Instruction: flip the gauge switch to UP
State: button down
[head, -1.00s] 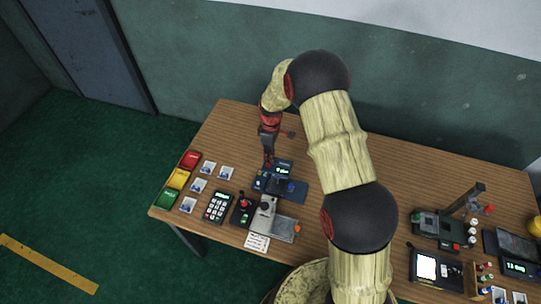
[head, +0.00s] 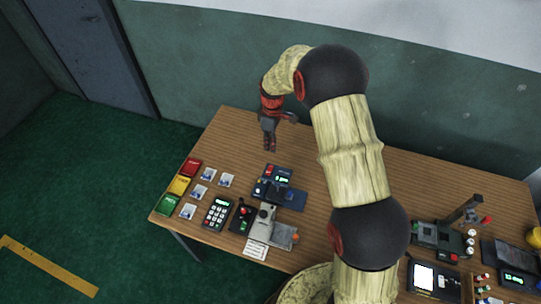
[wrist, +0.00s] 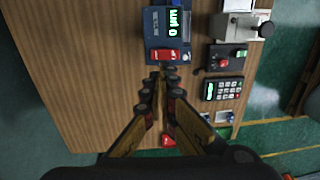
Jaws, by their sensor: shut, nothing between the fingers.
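The gauge (head: 283,173) is a small blue box with a lit green display, standing on the wooden table. In the wrist view the gauge (wrist: 151,29) is just beyond my fingertips. Its red switch (wrist: 167,55) is on the edge of the box nearest my fingers, and it shows as a small red spot (head: 269,170) in the head view. I cannot tell for sure which way the switch is set. My gripper (head: 270,149) is shut and empty, above the table and apart from the switch. Its fingertips (wrist: 167,76) meet close to the switch in the wrist view.
A dark blue plate (head: 292,199) and a grey device (head: 264,216) stand beside the gauge. A black box with a red knob (head: 241,217), a keypad (head: 217,212), photo cards and coloured trays (head: 180,184) are to the left. The table behind is clear.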

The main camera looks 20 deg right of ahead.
jog(key=r, duration=0.3)
jog(key=shift+w+d, duration=0.3)
dwell(0.3)
